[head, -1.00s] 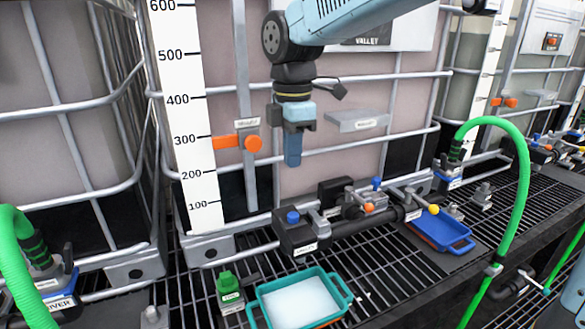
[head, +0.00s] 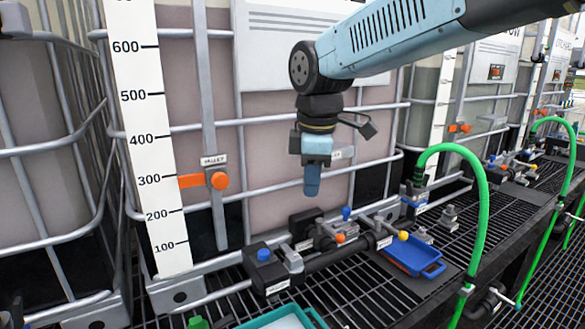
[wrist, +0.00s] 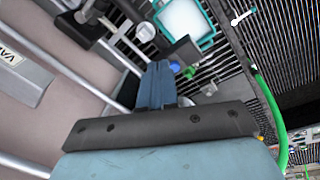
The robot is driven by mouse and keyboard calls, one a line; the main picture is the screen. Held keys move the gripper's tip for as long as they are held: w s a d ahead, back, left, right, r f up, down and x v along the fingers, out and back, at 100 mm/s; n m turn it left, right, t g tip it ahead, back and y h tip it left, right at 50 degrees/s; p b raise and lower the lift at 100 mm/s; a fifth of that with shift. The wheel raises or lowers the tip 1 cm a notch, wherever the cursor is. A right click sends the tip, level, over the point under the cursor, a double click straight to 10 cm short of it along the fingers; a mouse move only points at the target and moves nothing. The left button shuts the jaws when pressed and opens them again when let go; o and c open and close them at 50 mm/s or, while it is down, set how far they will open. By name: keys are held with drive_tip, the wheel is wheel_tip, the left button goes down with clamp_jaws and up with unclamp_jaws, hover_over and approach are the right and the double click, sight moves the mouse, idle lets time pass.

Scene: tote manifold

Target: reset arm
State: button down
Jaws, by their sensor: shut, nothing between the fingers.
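My arm reaches in from the upper right in the head view, and my gripper (head: 312,186) hangs pointing down in front of the caged tote, above the manifold. Its blue fingers are together with nothing between them. In the wrist view my gripper (wrist: 156,68) also shows as one closed blue block, over the grating and manifold parts.
A manifold with a blue knob (head: 263,254) lies below. A blue tray (head: 411,256) and a teal tray (head: 285,318) sit on the grating. A green hose (head: 482,190) arches at right. An orange slider (head: 219,181) marks the level scale (head: 150,150). Tote cage bars stand close behind my gripper.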

drive_tip(key=s+d+f+m+t, duration=0.1)
drive_tip(key=s+d+m+t, duration=0.1)
drive_tip(key=s+d+m, duration=0.3)
drive_tip(key=s+d+f+m+t, duration=0.1)
drive_tip(key=s+d+m, duration=0.4)
drive_tip(key=d+m, duration=0.8)
drive_tip(key=d+t, duration=0.1)
drive_tip(key=d, duration=0.2)
drive_tip(key=shift+s+f+h, duration=0.25)
drive_tip(key=shift+f+h, duration=0.05)
drive_tip(key=shift+f, duration=0.1)
